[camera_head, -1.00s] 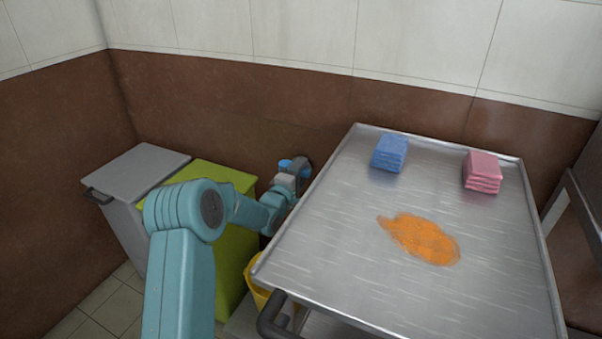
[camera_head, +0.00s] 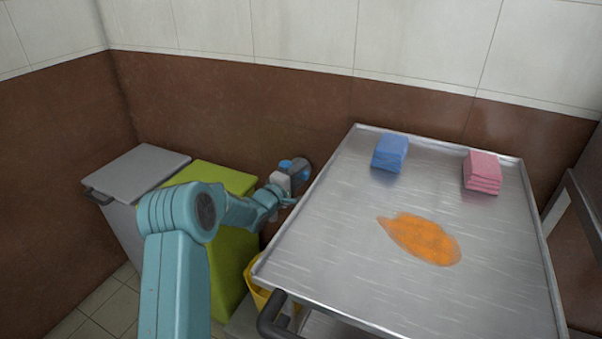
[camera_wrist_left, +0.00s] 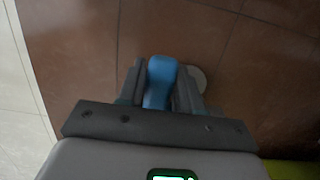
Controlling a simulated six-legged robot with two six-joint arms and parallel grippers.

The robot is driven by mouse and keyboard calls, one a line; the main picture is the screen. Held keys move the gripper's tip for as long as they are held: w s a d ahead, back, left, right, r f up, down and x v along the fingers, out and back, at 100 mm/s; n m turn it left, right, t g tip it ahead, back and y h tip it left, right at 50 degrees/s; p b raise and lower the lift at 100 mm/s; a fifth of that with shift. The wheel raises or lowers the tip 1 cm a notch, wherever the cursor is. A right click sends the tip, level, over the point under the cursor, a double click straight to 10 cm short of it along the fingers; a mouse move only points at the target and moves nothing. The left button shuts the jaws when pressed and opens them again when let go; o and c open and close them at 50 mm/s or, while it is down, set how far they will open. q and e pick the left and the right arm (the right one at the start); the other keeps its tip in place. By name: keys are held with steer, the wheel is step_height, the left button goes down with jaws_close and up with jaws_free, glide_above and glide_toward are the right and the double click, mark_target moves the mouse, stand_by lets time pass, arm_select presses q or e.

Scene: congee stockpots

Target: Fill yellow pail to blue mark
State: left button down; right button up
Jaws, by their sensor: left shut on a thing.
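The yellow pail (camera_head: 256,284) stands low beside the cart. The cart's edge hides much of it, and neither its inside nor a blue mark shows. A tap with a blue handle (camera_head: 287,164) and a round metal plate is on the brown wall, left of the cart. My left gripper (camera_head: 284,180) is at this tap. In the left wrist view, its two dark fingers are shut on the blue handle (camera_wrist_left: 160,79), one on each side. My right gripper is not in view.
The steel cart (camera_head: 330,240) fills the right side, bearing folded blue cloths (camera_head: 390,152), folded pink cloths (camera_head: 483,172) and an orange spill (camera_head: 422,240). A grey bin (camera_head: 140,175) and a green bin (camera_head: 232,260) stand at left, close to my left arm.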

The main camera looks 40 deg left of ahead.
arm_select(q)
steer(key=shift+s+a+r+m+h, duration=0.1)
steer(key=shift+r+m+h, duration=0.2)
steer(key=shift+h, duration=0.2)
steer(key=shift+s+f+m+h+p, duration=0.1)
steer(key=shift+f+m+h+p, duration=0.05)
steer(key=shift+m+h+p, duration=0.2)
steer(key=c, duration=0.8)
jaws_free()
steer(key=shift+f, duration=0.1)
steer(key=shift+c, duration=0.2)
steer(key=shift+s, duration=0.1)
steer(key=s+p, duration=0.2)
steer(key=s, duration=1.4)
steer(key=shift+d, duration=0.45)
